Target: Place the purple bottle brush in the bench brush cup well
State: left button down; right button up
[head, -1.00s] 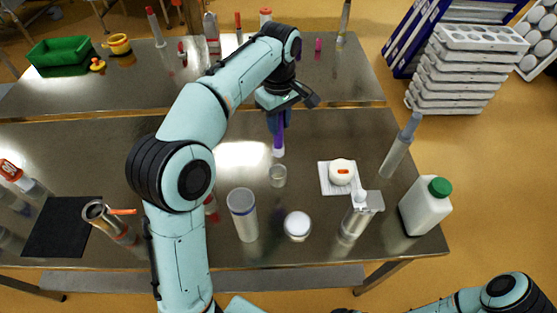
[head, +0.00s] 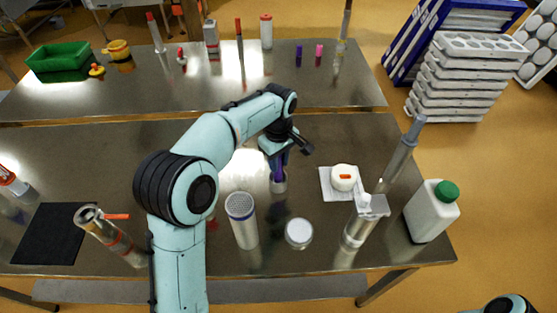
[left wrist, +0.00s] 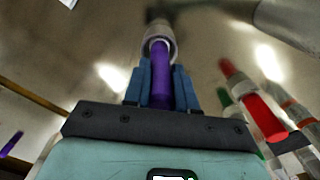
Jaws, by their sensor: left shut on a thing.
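My left gripper (head: 279,157) is shut on the purple bottle brush (head: 283,162), which it holds upright over the near bench. In the left wrist view the purple handle (left wrist: 158,88) runs between my blue fingers. The brush cup well (head: 278,185) is a small clear-grey cup on the bench, directly under the gripper; its rim also shows around the brush's far end in the left wrist view (left wrist: 160,36). The brush's lower end appears to be at or inside the cup, but its depth cannot be told. My right gripper is out of view.
A black mat (head: 45,235) lies at left.

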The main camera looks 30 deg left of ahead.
pick_arm(q)
jog(key=shift+w, duration=0.1)
jog(key=c, duration=0.9)
grip_release()
notch_tip(320, 180, up, 11)
jog(key=shift+r+p, duration=0.15)
jog(key=shift+p, duration=1)
jog(key=shift+r, duration=0.4)
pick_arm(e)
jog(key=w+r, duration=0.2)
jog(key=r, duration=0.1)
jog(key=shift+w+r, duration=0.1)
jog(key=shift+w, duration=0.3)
